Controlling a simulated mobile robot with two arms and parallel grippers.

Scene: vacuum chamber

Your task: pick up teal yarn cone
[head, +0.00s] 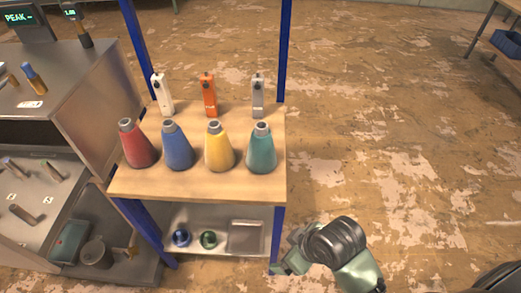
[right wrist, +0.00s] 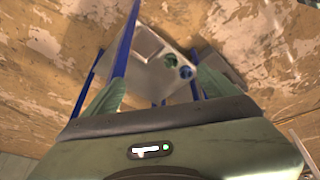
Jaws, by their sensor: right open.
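The teal yarn cone (head: 262,150) stands upright at the right end of a row of cones on the wooden shelf top (head: 200,185) in the head view. My right gripper (head: 280,262) is low in front of the shelf's right corner, below and apart from the teal cone. In the right wrist view its two fingers (right wrist: 155,92) are spread wide with nothing between them. The teal cone does not show clearly in the wrist view. My left gripper is not in view.
Yellow (head: 219,148), blue (head: 177,148) and red (head: 136,146) cones stand left of the teal one. White, orange (head: 209,97) and grey (head: 257,97) devices stand behind. Blue posts (head: 284,50) rise at the shelf's corners.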

